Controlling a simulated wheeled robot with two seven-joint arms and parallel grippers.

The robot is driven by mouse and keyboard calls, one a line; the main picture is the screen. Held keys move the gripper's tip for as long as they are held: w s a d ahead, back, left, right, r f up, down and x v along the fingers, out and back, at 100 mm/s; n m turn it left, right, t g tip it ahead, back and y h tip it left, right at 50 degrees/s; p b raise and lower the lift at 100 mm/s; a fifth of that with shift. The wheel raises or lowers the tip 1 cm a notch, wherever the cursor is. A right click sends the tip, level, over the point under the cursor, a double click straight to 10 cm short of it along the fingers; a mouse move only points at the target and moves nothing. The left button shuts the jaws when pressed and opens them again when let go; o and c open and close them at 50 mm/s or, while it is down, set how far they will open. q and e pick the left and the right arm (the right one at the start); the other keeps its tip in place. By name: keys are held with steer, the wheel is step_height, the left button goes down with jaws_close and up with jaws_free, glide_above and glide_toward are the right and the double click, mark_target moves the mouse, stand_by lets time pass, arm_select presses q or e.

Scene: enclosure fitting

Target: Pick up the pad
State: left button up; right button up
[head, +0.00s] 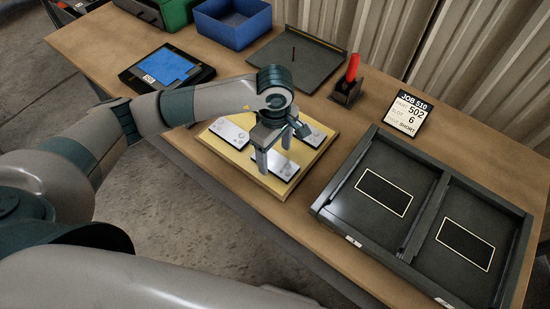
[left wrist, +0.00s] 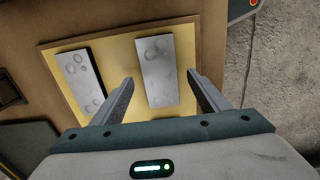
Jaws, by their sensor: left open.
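A flat blue pad-like sheet (head: 172,68) lies on a black tray (head: 198,80) at the back left in the head view. Pale grey plates with round marks lie on a yellow board: one at the left (head: 230,132), one at the right (head: 312,134), one at the front (head: 284,166). I cannot tell which item the task calls the pad. My left gripper (head: 274,156) is open and points down over the board. In the left wrist view its fingers (left wrist: 160,78) stand on either side of one grey plate (left wrist: 158,70), with a second plate (left wrist: 80,80) to the left. My right gripper is out of view.
A dark two-bay enclosure (head: 435,205) with an outlined rectangle in each bay stands at the right. Behind are a job card (head: 408,113), a red item in a holder (head: 351,75), a dark plate with a thin upright pin (head: 297,62), and blue (head: 232,30) and green bins.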

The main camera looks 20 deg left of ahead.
arm_select(q)
steer(key=shift+f, duration=1.05)
steer(key=c, duration=1.2)
